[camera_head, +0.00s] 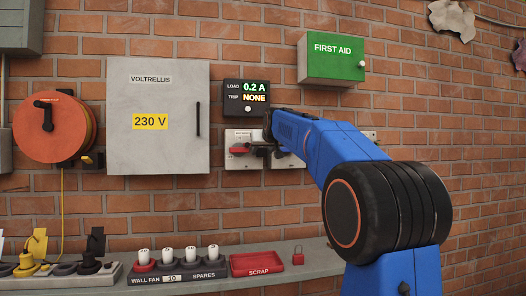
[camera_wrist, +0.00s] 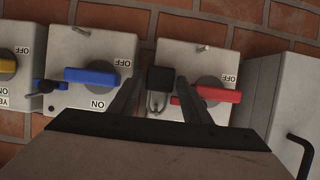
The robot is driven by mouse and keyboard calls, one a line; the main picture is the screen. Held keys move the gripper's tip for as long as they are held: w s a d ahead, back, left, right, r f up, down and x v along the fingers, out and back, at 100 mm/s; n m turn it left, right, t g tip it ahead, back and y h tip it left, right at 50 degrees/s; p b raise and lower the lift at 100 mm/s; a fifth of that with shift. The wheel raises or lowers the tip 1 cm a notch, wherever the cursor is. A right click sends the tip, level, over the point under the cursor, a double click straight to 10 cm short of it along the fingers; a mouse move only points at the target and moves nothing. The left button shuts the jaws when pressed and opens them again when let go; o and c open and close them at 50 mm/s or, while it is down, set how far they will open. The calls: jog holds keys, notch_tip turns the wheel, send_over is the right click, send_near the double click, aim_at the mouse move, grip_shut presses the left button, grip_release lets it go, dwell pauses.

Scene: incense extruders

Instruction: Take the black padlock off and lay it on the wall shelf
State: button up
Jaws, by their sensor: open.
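The black padlock (camera_wrist: 161,79) hangs at the red-handled switch (camera_wrist: 215,94) in the wrist view, which shows the labels upside down. Its metal shackle (camera_wrist: 157,103) shows beside the red handle; where it passes through is unclear. My gripper (camera_wrist: 160,82) is open, with one finger on each side of the padlock body. A small gap seems to remain on each side. In the head view my gripper (camera_head: 266,142) is in front of the switch boxes, right of the red handle (camera_head: 239,150). The padlock is hard to make out there. The grey wall shelf (camera_head: 322,258) runs below.
A red scrap tray (camera_head: 257,264), a small red padlock (camera_head: 298,257) and a spares rack (camera_head: 180,274) are on the shelf. Bare shelf shows around the red padlock. A blue-handled switch (camera_wrist: 92,77) neighbours the red one. A load display (camera_head: 246,97) is above.

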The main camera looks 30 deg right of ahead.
jog(key=c, duration=0.9)
jog(key=shift+r, duration=0.25)
jog(key=shift+s, duration=0.15)
jog(key=shift+s+a+r, duration=0.1)
jog(key=shift+s+a, duration=0.15)
jog(key=shift+s, duration=0.65)
jog(key=shift+s+a+r, duration=0.1)
jog(key=shift+s+a, duration=0.2)
jog(key=shift+s, duration=0.65)
jog(key=shift+s+a+r, duration=0.1)
jog(key=shift+s+a, duration=0.15)
jog(key=shift+s, duration=0.65)
